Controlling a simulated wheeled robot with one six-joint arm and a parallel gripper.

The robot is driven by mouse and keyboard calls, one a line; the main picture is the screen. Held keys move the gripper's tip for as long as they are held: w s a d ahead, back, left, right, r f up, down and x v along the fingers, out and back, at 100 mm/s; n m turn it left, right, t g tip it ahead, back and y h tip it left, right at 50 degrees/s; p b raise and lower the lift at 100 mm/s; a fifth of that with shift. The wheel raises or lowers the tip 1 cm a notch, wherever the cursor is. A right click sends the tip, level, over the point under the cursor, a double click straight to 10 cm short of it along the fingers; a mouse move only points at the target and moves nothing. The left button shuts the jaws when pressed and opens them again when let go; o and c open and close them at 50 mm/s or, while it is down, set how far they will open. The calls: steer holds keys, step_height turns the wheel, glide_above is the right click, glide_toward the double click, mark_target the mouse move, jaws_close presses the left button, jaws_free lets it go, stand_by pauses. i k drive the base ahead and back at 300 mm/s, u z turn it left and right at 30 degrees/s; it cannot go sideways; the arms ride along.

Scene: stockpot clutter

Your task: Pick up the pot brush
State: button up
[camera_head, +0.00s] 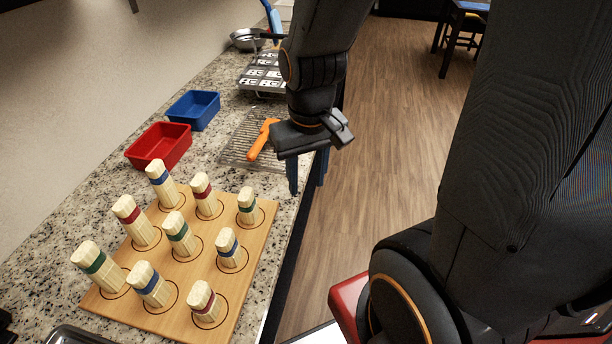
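I cannot clearly make out a pot brush. An orange-handled tool (262,138) lies on a wire rack (237,150); my gripper hides its right end, so I cannot tell if it is the brush. A blue-handled item (270,14) stands farther back by a metal pan (247,39); its lower end is unclear. My gripper (307,175) hangs pointing down near the counter's right edge, to the right of the orange tool. Its two blue-tinted fingers look apart, with nothing seen between them.
A wooden board (185,272) with several banded pegs fills the near counter. A red bin (160,145) and a blue bin (194,109) stand along the left. A metal tray (262,72) lies behind the rack. The counter edge drops to the wood floor at right.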

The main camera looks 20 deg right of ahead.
mark_target(251, 155)
steer(key=z, duration=1.95)
steer(key=i, duration=1.3)
steer(key=u, duration=3.15)
